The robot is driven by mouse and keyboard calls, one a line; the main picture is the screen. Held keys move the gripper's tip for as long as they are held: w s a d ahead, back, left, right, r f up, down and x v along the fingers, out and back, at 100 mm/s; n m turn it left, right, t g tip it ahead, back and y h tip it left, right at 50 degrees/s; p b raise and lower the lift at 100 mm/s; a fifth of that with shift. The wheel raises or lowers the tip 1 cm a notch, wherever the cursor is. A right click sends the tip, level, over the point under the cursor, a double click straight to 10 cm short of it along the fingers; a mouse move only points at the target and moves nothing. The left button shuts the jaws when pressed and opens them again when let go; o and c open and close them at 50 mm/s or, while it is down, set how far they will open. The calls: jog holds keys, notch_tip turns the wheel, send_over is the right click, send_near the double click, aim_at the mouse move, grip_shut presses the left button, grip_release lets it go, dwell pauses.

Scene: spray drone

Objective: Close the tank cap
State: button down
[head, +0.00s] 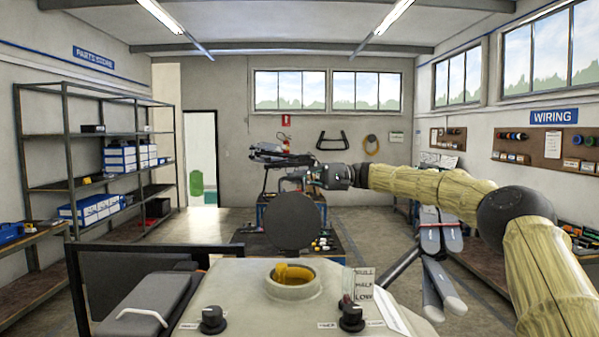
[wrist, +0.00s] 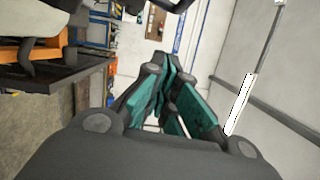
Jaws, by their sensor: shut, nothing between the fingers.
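The tank (head: 245,290) is a pale body in the lower middle of the head view. Its round filler opening (head: 293,291) is uncovered, with yellow showing inside. The tank cap (head: 293,221) is a dark round disc standing upright behind the opening, tilted open. My gripper (head: 284,180) is above the cap, reaching in from the right, and seems clear of it; its fingertips are small and hard to make out there. In the wrist view my gripper (wrist: 161,75) shows its teal-padded fingers closed together and empty. I cannot make out the cap in the wrist view.
Two black knobs (head: 212,319) (head: 351,316) and a level gauge marked full, half and low (head: 363,284) are on the tank top. A grey panel with a white handle (head: 147,312) lies left. Grey folded arms (head: 437,270) stand right. A blue-framed cart (head: 318,200) stands behind.

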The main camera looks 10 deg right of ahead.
aim_at(300, 178)
jog(key=shift+s+a+r+p, duration=0.15)
jog(key=shift+s+p, duration=0.35)
jog(key=shift+s, duration=0.45)
jog(key=shift+s+a+r+p, duration=0.1)
jog(key=shift+s+p, duration=0.35)
jog(key=shift+s, duration=0.45)
jog(key=shift+d, duration=0.1)
jog(key=shift+s+b, duration=0.15)
jog(key=shift+b, duration=0.2)
